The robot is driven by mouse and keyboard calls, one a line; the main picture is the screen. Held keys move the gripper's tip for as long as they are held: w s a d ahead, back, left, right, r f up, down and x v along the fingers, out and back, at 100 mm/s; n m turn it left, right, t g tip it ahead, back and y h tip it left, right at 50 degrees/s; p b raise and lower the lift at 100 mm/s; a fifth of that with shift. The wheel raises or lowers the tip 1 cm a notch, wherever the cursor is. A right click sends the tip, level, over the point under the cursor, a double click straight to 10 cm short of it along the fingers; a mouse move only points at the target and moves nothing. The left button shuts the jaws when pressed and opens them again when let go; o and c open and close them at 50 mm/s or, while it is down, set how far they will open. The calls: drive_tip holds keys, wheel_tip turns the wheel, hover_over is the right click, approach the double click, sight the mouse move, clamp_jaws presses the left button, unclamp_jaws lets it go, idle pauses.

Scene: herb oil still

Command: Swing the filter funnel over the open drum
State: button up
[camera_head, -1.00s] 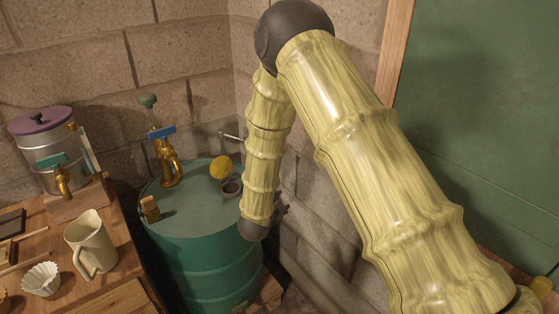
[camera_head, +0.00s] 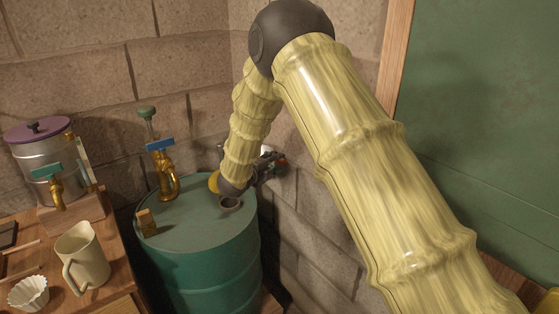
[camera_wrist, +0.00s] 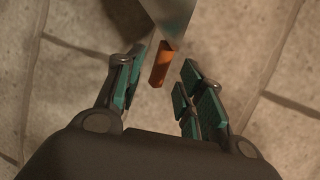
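The green drum (camera_head: 205,255) stands in the corner, with a round open hole (camera_head: 230,203) in its top near the right rim. My gripper (camera_head: 275,165) is beyond the drum's right side by the wall, partly hidden by my arm. In the wrist view my gripper (camera_wrist: 157,95) is open, with teal finger pads apart. An orange tab (camera_wrist: 160,63) shows just ahead, between the fingertips in the picture; contact is not visible. A grey, smooth, tapering piece (camera_wrist: 172,14), apparently the filter funnel, is beside it at the top edge. The funnel is not clearly visible in the head view.
On the drum top are a brass tap (camera_head: 167,180) with a blue handle, a small wooden block (camera_head: 147,222) and a yellow disc (camera_head: 213,182) partly behind my arm. A bench at left holds a jug (camera_head: 83,258), a fluted cup (camera_head: 28,293) and a metal pot (camera_head: 42,150). Brick walls stand close behind.

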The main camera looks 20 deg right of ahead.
sight(279, 161)
drive_tip(key=shift+x, duration=1.8)
clamp_jaws()
